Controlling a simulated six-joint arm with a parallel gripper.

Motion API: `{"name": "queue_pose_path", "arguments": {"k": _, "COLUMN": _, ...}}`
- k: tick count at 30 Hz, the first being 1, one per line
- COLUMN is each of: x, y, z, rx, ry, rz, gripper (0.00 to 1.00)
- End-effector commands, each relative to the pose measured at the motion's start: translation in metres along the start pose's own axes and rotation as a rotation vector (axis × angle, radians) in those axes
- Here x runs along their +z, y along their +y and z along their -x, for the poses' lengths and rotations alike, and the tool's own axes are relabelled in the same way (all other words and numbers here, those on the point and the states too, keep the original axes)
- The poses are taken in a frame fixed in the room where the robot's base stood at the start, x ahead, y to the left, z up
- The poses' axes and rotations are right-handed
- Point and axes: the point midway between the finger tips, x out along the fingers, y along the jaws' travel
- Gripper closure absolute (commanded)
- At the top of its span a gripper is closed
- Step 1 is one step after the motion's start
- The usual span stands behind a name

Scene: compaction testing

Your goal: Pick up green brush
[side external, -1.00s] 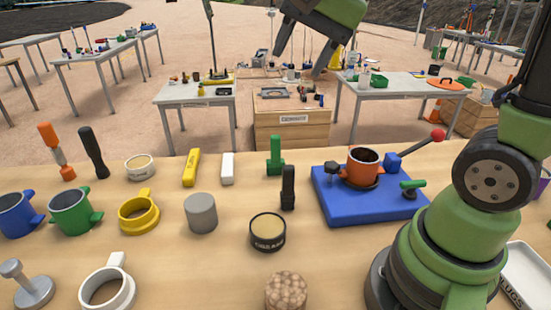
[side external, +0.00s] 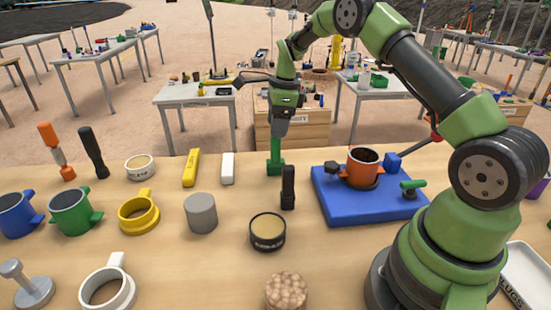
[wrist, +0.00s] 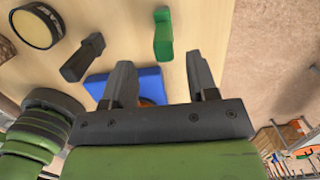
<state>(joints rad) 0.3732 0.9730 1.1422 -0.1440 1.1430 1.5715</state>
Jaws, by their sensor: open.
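The green brush (side external: 275,163) stands near the far edge of the wooden table, left of the blue base plate. In the wrist view the green brush (wrist: 163,35) lies beyond the fingertips, in line with the gap between them. My gripper (side external: 279,128) points down just above the top of the brush in the side view. It is open and empty, with its two fingers (wrist: 162,72) spread apart in the wrist view. I cannot tell the exact gap between fingertips and brush.
A black upright tool (side external: 288,187) stands close in front of the brush. The blue base plate (side external: 335,207) carries an orange mould (side external: 360,172). A white block (side external: 228,168) and a yellow bar (side external: 191,167) are to the left. A round tin (side external: 267,232) is nearer.

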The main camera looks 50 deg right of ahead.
Motion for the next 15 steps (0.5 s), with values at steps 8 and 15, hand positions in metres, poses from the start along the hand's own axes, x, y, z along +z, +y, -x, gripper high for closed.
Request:
{"name": "queue_pose_path", "arguments": {"k": 8, "x": -0.002, "y": -0.002, "z": -0.030, "rx": 0.004, "ry": 0.001, "rz": 0.001, "gripper": 0.47}}
{"name": "queue_pose_path", "arguments": {"k": 15, "x": -0.002, "y": -0.004, "z": -0.059, "rx": 0.000, "ry": -0.001, "rz": 0.004, "gripper": 0.47}}
